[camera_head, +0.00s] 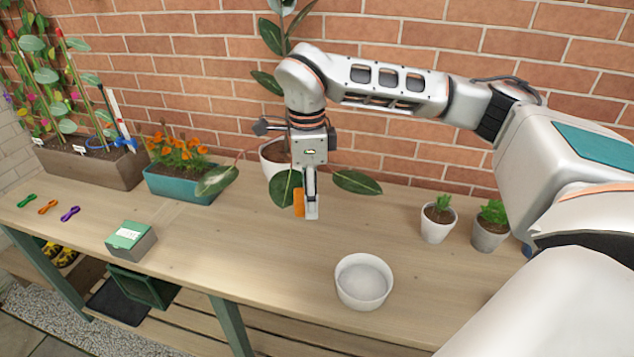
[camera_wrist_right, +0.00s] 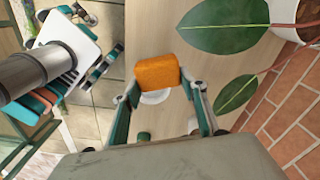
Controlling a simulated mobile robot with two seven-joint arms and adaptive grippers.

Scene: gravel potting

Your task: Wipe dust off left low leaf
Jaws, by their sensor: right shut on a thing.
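A tall plant with broad dark green leaves stands in a white pot (camera_head: 272,158) by the wall. Its left low leaf (camera_head: 215,181) looks pale and greyish and spreads over the teal planter's right end. A front low leaf (camera_head: 286,187) hangs just left of my right gripper, and a right low leaf (camera_head: 357,182) spreads to its right. My right gripper (camera_head: 311,207) points down, shut on an orange sponge (camera_head: 299,203). The sponge also shows between the fingers in the right wrist view (camera_wrist_right: 158,72), with two green leaves (camera_wrist_right: 224,25) beside it. My left gripper is out of view.
A white bowl (camera_head: 364,281) stands at the table's front. Two small potted plants (camera_head: 438,220) stand at right. The teal planter (camera_head: 180,184) with orange flowers, a green-lidded box (camera_head: 131,238) and several coloured clips (camera_head: 70,213) are at left. The middle of the table is clear.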

